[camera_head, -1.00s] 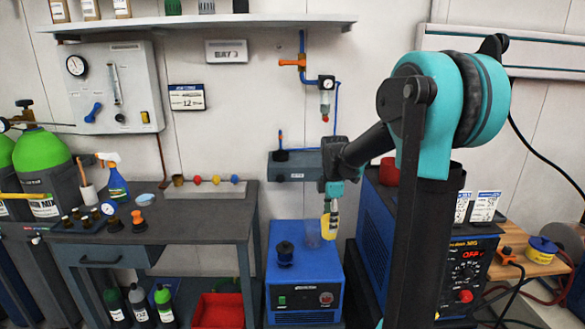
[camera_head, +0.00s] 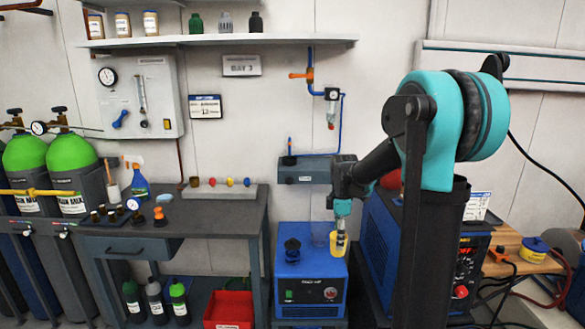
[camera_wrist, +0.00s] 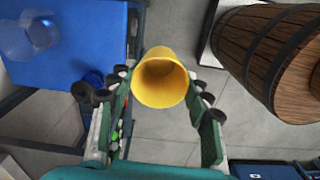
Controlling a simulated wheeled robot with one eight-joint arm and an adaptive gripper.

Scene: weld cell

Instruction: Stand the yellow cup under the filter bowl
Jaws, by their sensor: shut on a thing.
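The yellow cup (camera_head: 339,243) is held in my gripper (camera_head: 341,225), beside the right edge of a blue machine. In the wrist view the yellow cup (camera_wrist: 160,80) sits between the two fingers, its round mouth facing the camera. My gripper (camera_wrist: 155,92) is shut around it, one finger on each side. The filter bowl (camera_head: 331,119) hangs below a small gauge on the blue wall pipe, well above the cup. Below the bowl, a grey wall ledge (camera_head: 300,178) juts out, partly hidden at its right by my wrist.
The blue machine (camera_head: 308,293) carries a dark knob-like piece (camera_head: 292,250) and a clear cup (camera_head: 320,232). A blue welder (camera_head: 380,240) stands right, partly behind my arm. A wooden barrel (camera_wrist: 275,55) shows in the wrist view. A workbench (camera_head: 200,222) stands left.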

